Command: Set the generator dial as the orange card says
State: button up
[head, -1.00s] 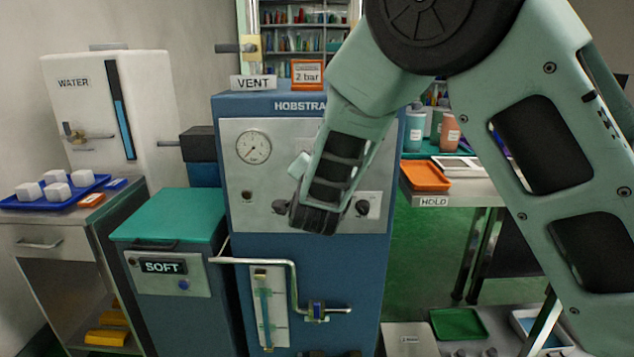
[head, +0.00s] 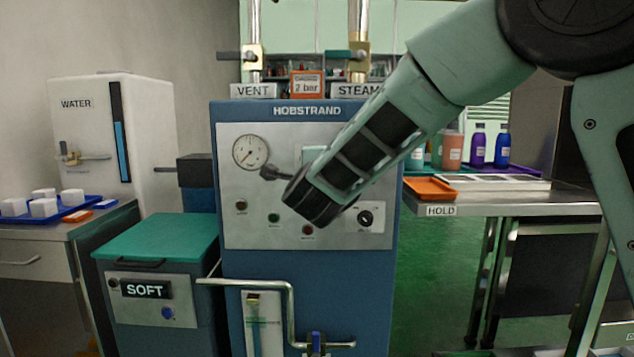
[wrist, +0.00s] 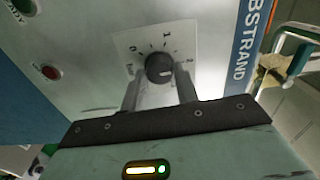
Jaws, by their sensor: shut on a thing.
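The generator (head: 307,110) is a blue cabinet marked HOBSTRAND with a grey front panel. The orange card (head: 306,84) stands on its top and reads 2 bar. In the wrist view the dial (wrist: 159,66) is a round black knob on a pale plate (wrist: 140,45) with a scale of figures including 1 and 2. I cannot read its setting surely. My gripper (wrist: 158,77) is shut on this knob, one finger on each side. In the head view my arm covers the fingers and the knob; part of the plate shows.
A round gauge (head: 250,152) and a smaller selector knob (head: 365,218) share the panel, with red and green lamps below. A bent pipe (head: 290,295) crosses the lower front. The SOFT unit (head: 155,240) is left, the HOLD table (head: 470,200) right.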

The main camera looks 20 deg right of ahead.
jog(key=shift+m, duration=0.3)
dwell(0.4)
jog(key=o, duration=1)
jog(key=shift+s, duration=0.1)
jog(key=p+v, duration=0.1)
jog(key=v, duration=1.6)
jog(key=shift+s, duration=0.1)
